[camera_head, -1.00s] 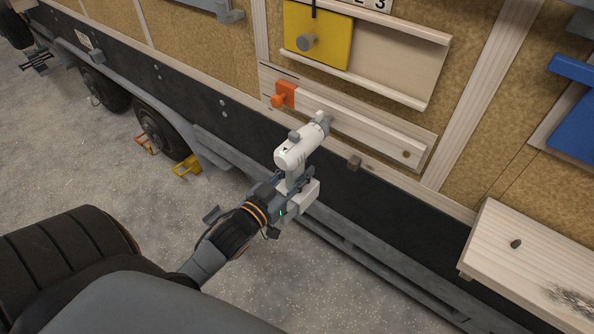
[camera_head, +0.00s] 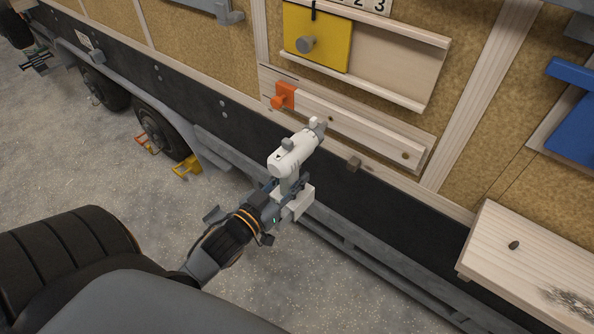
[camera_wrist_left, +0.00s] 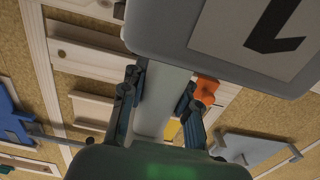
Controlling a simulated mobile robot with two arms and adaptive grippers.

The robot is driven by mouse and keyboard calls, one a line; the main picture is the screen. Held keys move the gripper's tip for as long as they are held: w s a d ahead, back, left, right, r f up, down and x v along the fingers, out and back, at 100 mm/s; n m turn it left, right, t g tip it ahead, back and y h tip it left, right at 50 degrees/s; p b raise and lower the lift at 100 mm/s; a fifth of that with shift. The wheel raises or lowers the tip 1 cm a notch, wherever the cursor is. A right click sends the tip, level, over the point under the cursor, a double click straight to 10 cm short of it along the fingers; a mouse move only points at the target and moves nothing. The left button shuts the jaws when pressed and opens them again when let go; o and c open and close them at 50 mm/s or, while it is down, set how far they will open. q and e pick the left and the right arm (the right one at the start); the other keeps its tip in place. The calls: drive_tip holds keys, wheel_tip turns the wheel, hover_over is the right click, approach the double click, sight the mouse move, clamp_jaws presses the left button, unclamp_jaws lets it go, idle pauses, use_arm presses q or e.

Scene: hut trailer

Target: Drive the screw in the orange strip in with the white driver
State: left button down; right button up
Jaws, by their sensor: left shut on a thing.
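The white driver (camera_head: 288,158) is upright in the head view, its nose pointing up and right towards the wooden rail on the wall. My left gripper (camera_head: 288,188) is shut around its handle. In the left wrist view the two fingers (camera_wrist_left: 160,90) are on either side of the pale handle (camera_wrist_left: 152,118). An orange block (camera_head: 285,95) with a round knob sits at the left end of the rail; it also shows in the left wrist view (camera_wrist_left: 207,88). A tiny reddish spot is just beyond the driver's nose; I cannot tell whether it is the screw. My right gripper is not in view.
The pale wooden rail (camera_head: 375,137) runs right from the orange block. A yellow panel (camera_head: 318,38) with a grey knob is above it. A wooden shelf (camera_head: 540,255) juts out at the lower right. Wheels and a yellow chock (camera_head: 186,166) are at left.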

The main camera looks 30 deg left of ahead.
use_arm(q)
drive_tip(key=shift+s+a+r, duration=0.1)
drive_tip(key=shift+s+r, duration=0.15)
drive_tip(key=shift+s, duration=0.25)
drive_tip(key=s+a+p, duration=0.1)
drive_tip(key=s+a, duration=0.2)
drive_tip(key=a, duration=0.4)
drive_tip(key=shift+p, duration=0.3)
drive_tip(key=shift+s+f, duration=0.1)
